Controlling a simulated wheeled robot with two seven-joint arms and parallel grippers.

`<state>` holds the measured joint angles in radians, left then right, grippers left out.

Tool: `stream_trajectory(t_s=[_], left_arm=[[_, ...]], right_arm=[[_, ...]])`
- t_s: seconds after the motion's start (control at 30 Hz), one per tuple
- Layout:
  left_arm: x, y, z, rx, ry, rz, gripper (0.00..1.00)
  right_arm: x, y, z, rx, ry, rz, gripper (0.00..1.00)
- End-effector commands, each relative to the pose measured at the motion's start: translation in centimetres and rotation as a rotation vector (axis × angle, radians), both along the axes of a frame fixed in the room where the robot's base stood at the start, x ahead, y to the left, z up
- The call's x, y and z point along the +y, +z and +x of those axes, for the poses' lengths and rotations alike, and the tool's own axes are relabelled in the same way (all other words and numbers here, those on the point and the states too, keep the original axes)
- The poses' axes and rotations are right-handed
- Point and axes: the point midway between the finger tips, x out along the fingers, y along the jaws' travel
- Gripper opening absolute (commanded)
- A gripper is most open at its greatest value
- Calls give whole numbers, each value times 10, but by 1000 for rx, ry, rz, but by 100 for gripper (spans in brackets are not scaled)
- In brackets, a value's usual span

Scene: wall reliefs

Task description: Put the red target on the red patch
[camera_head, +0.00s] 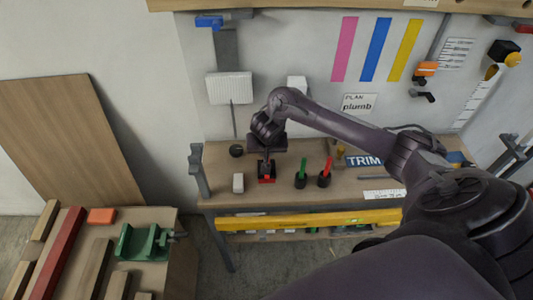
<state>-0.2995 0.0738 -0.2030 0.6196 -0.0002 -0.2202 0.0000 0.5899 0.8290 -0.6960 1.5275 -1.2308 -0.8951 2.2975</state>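My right arm reaches in from the right, and its gripper (267,167) points down over the workbench near its left end. A small red piece with a dark base (266,173) is directly under and between the fingers. Red of a patch (265,181) shows on the bench just below it. The fingers and the piece are too small and dark to tell whether they are closed on it, or whether the base touches the patch. To the right stands another red piece in a black base (324,174), upright beside a green one (301,174). My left gripper is out of view.
The workbench (225,197) also bears a white block (238,183), a dark round cup (236,150) and a TRIM sign (363,161). A yellow level (310,220) runs along its front. A lower table with a green clamp (143,242) stands at lower left.

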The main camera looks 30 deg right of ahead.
Motion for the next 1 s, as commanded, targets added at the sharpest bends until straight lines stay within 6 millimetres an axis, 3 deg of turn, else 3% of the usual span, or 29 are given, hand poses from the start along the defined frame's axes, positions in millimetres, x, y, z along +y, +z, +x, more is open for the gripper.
stream_trajectory(t_s=[0.43, 0.47, 0.6, 1.0], left_arm=[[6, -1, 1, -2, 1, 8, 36], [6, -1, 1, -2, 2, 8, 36], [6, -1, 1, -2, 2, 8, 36], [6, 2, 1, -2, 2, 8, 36]], right_arm=[[0, -8, 0, -1, -1, 0, 0], [0, -8, 0, -1, 0, -1, 17], [0, -8, 0, -1, 0, -1, 35], [1, 1, -1, -2, 2, 0, 36]])
